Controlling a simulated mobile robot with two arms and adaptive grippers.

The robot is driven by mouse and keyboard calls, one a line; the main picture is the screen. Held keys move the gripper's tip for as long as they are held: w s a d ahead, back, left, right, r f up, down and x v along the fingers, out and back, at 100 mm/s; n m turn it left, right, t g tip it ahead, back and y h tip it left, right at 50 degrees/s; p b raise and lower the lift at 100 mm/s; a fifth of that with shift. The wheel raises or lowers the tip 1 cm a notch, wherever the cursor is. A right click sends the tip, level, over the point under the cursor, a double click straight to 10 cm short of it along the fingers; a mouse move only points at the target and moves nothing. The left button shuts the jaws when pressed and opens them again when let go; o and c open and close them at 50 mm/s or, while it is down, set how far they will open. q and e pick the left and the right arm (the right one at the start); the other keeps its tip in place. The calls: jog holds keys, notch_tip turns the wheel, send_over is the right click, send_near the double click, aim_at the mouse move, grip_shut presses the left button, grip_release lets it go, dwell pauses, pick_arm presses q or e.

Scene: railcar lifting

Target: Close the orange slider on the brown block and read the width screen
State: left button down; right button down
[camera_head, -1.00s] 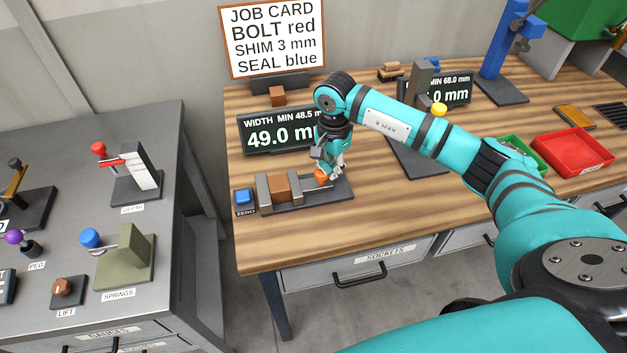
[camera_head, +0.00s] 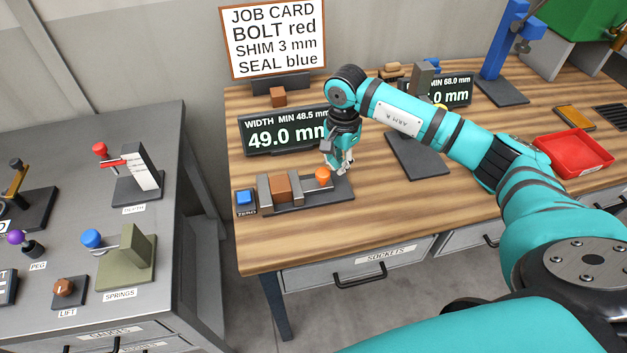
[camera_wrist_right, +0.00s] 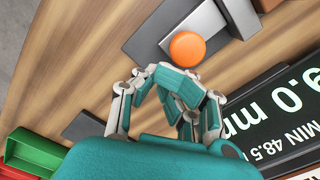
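The brown block (camera_head: 280,188) sits between two grey jaws of a gauge on the wooden bench. The jaw on its right belongs to the slider with the orange knob (camera_head: 323,173). The jaws look close against the block; any small gap is too small to tell. The width screen (camera_head: 285,134) reads 49.0 mm, with "WIDTH MIN 48.5 m" above, its right end hidden by my arm. My right gripper (camera_head: 342,168) is empty, its fingertips together, just right of the knob. In the right wrist view the fingertips (camera_wrist_right: 155,76) are apart from the orange knob (camera_wrist_right: 187,48). My left gripper is not in view.
A blue ZERO button (camera_head: 244,197) is left of the gauge. A job card (camera_head: 272,40) stands behind the screen. The bench front is clear.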

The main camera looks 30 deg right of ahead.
notch_tip(320, 180, up, 6)
jog(key=p, duration=0.3)
jog(key=shift+r, duration=0.25)
jog(key=shift+a, duration=0.1)
